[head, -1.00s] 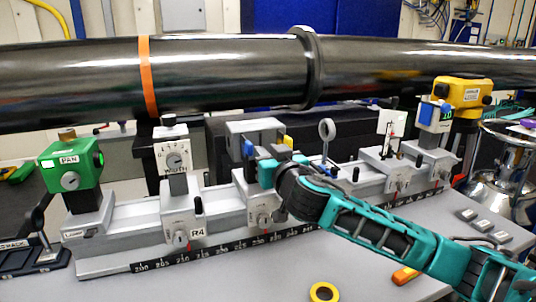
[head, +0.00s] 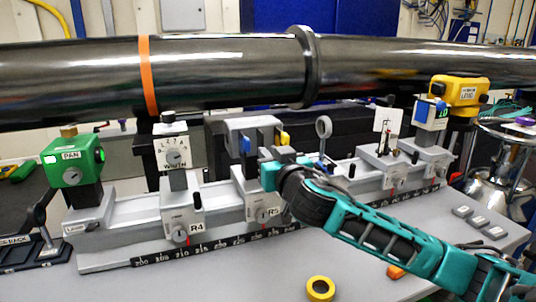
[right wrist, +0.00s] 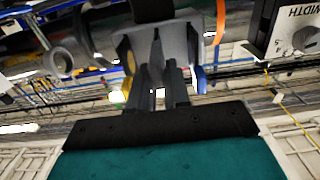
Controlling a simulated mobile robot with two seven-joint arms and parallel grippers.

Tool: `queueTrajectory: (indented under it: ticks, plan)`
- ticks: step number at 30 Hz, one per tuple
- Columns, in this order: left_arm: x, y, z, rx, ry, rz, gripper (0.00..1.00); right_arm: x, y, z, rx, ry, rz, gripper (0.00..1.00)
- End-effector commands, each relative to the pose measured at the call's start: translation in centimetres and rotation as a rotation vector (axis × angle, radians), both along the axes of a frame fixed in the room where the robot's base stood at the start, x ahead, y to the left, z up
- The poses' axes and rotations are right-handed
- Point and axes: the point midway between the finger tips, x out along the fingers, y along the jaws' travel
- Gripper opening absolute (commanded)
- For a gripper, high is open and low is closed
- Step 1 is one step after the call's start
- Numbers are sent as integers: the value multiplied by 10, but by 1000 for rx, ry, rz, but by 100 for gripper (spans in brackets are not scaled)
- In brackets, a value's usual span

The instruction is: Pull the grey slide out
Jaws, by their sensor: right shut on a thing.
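The grey slide (head: 265,137) is in the holder on the R5 carrier (head: 262,205), between a blue tab (head: 245,145) and a yellow tab (head: 284,138). In the right wrist view the slide (right wrist: 158,47) is ahead of the fingers, with the yellow tab to the left and the blue tab to the right. My right gripper (head: 279,158) is shut on the slide's near part, and its fingers (right wrist: 157,80) hide much of the contact. How far the slide is out of its holder is not clear. My left gripper is not in view.
A dark beam pipe (head: 220,70) with an orange band runs above the rail. The R4 carrier with the WIDTH dial (head: 174,155) stands left of R5, and a ring on a post (head: 323,128) stands right. A yellow tape roll (head: 320,289) lies on the bare grey table front.

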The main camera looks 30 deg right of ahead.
Motion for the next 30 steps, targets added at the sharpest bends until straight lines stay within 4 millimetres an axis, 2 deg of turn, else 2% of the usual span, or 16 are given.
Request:
queueTrajectory:
  ticks: [4, 13, 14, 20, 30]
  plan:
    - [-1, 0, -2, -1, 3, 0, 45, -7, 2, -1, 1, 1, 1, 0]
    - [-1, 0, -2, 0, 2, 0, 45, -8, 3, -2, 1, 5, 2, 0]
    - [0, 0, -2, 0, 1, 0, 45, -8, 3, -2, 1, 5, 2, 20]
    - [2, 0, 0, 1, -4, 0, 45, -8, 2, -1, 0, 2, 0, 38]
    - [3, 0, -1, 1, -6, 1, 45, -12, 3, -1, 0, 1, 0, 38]
